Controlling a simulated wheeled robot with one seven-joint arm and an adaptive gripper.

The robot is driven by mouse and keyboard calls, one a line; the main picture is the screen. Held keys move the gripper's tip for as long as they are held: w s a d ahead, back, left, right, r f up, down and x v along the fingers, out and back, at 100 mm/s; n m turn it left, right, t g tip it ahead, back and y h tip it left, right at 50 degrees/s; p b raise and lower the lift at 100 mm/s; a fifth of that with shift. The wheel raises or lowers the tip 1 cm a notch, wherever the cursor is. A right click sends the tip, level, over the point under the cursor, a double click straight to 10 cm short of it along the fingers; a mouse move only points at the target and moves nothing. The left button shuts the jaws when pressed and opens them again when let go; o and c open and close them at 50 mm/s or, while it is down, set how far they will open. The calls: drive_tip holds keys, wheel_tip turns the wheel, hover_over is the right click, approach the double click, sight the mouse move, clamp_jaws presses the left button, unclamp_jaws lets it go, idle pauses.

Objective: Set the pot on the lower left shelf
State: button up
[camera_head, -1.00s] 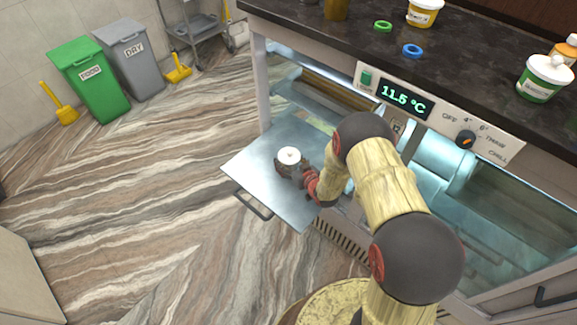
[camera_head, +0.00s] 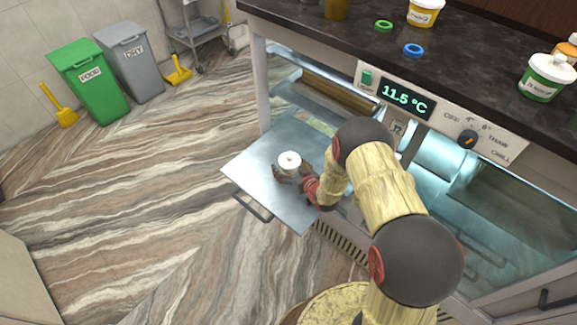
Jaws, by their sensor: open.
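A small pot with a white lid (camera_head: 289,160) stands upright on the lowered metal door (camera_head: 255,165) of the chilled counter. My gripper (camera_head: 283,175) is at the pot's near side, with its dark fingers open low around or beside it; the exact contact is hidden. The counter's left compartment (camera_head: 318,119) is open behind the door, and its lower shelf is partly visible. My arm hides the compartment's right part.
A display panel (camera_head: 408,101) is on the front edge. Green (camera_head: 92,85) and grey (camera_head: 133,62) bins stand at the left.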

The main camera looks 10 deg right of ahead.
drive_tip(key=shift+s+r, duration=0.15)
drive_tip(key=shift+r, duration=0.1)
drive_tip(key=p+v, duration=0.4)
drive_tip(key=v, duration=0.7)
drive_tip(key=shift+r, duration=0.1)
drive_tip(key=shift+s+d+r, duration=0.1)
drive_tip(key=shift+s+r, duration=0.05)
drive_tip(key=w+d+r+g+h, duration=0.1)
drive_tip(key=d+r+h, duration=0.15)
drive_tip(key=r, duration=0.95)
drive_tip(key=w+d+r+g+h, duration=0.2)
drive_tip(key=d+r, duration=0.1)
drive_tip(key=r, duration=0.8)
drive_tip(key=s+a+r+m+g, duration=0.2)
drive_tip(key=s+a+r, duration=0.1)
drive_tip(key=s+r, duration=1.3)
drive_tip(key=s+a+r+g, duration=0.1)
drive_tip(key=s+a+g, duration=0.1)
drive_tip(key=s, duration=1.3)
drive_tip(key=shift+s+a+r, duration=0.3)
drive_tip(key=shift+s+a, duration=0.1)
drive_tip(key=shift+a, duration=0.25)
